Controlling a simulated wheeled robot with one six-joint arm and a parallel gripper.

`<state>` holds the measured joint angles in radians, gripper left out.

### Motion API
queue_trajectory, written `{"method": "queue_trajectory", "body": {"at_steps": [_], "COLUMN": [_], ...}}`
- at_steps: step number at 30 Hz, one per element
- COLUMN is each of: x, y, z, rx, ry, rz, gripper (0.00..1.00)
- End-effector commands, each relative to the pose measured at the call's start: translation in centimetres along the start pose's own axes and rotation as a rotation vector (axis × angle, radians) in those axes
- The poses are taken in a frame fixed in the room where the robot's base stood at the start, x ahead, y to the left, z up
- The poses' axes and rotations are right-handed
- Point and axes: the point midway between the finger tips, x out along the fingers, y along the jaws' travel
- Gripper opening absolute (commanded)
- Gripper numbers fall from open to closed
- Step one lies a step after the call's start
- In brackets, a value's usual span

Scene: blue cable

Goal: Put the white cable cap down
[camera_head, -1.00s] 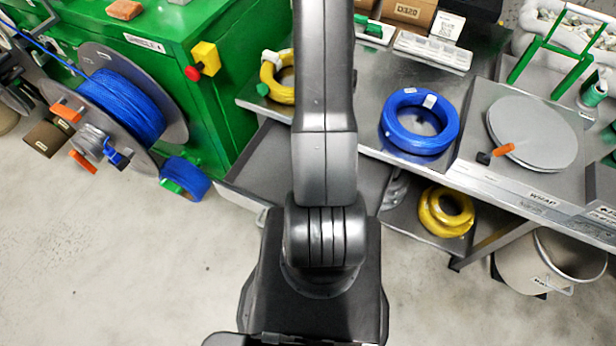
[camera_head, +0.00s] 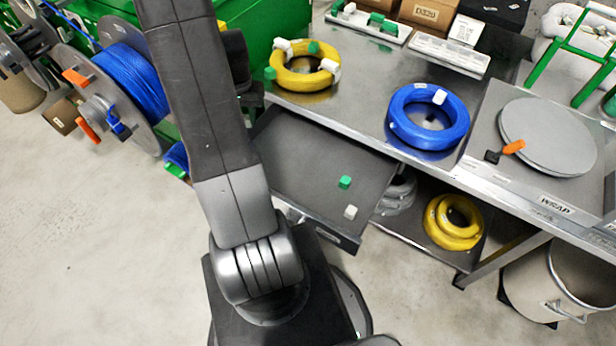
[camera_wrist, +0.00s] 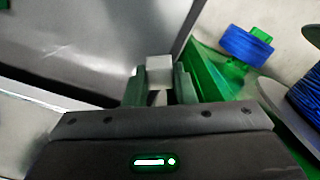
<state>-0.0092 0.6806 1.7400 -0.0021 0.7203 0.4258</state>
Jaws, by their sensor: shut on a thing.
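In the wrist view my gripper (camera_wrist: 159,85) is shut on a white cable cap (camera_wrist: 159,68), held between its green-grey fingers. A grey metal surface lies to the left of it and the green cabinet to the right. In the head view my arm and wrist hide the fingertips and the held cap. Another white cap (camera_head: 350,212) and a green cap (camera_head: 345,182) lie apart in the open grey drawer (camera_head: 290,160). The blue cable coil (camera_head: 428,138) on the bench carries a white cap (camera_head: 440,97).
A yellow coil (camera_head: 300,84) with white and green caps sits at the bench's back left. A cap tray (camera_head: 368,24) and a clear box (camera_head: 440,52) stand behind. The turntable (camera_head: 548,135) is at right, a blue reel (camera_head: 130,80) at left. The drawer is mostly clear.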

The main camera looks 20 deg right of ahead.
Motion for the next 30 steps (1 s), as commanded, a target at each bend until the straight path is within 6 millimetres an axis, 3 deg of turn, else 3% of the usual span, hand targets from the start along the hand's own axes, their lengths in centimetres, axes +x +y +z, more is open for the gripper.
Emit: {"method": "queue_trajectory", "body": {"at_steps": [1, 12, 18, 27, 30], "x": [1.2, 2.1, 2.4, 7.5, 8.2], "y": [1.2, 6.9, 7.9, 8.0, 8.0], "z": [0.3, 2.9, 3.6, 3.8, 3.7], "rx": [0.06, 0.418, 0.489, 0.495, 0.494], "ry": [0.003, 0.002, -0.002, -0.004, -0.002], "rz": [-0.001, -0.001, 0.001, 0.002, 0.001], "gripper": [0.0, 0.0, 0.0, 0.0, 0.0]}}
